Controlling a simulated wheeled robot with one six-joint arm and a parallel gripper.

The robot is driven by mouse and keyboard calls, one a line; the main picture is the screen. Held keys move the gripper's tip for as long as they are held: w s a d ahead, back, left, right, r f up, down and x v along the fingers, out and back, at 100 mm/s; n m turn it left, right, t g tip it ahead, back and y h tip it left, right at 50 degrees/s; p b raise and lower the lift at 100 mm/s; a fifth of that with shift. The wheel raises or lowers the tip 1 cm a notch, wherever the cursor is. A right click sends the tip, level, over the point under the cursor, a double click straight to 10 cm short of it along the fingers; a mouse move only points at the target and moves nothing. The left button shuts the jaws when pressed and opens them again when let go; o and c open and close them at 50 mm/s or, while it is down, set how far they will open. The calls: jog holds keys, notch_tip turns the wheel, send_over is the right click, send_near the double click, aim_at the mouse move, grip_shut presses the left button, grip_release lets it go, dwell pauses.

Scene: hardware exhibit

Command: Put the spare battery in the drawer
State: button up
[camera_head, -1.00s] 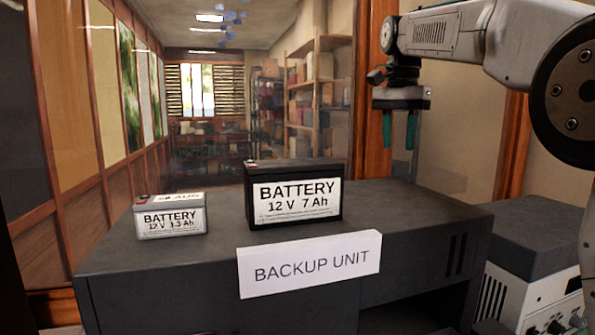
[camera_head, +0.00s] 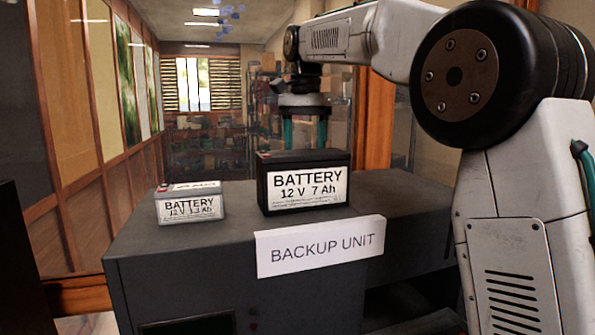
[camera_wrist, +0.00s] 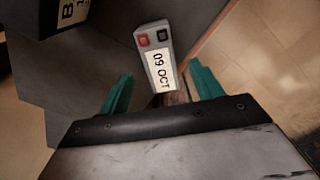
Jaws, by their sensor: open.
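A small grey battery (camera_head: 190,204), labelled 12 V 1.3 Ah, stands on the left of the dark cabinet top. A larger black battery (camera_head: 305,184), labelled 12 V 7 Ah, stands right of it. My gripper (camera_head: 305,140) is open, its teal fingers above and apparently behind the black battery. I cannot match this battery surely to one in the head view. The black battery also shows in the wrist view (camera_wrist: 48,18).
The dark cabinet (camera_head: 135,240) bears a white BACKUP UNIT sign (camera_head: 320,247) on its front edge. A dark opening shows low on the right, partly hidden by my arm; I cannot tell whether it is the drawer. Tan floor (camera_wrist: 275,75) lies beside the cabinet.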

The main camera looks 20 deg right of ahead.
notch_tip(320, 180, down, 5)
jog(key=shift+f, duration=0.1)
jog(key=c, duration=1.4)
grip_shut()
jog(key=shift+r, duration=0.2)
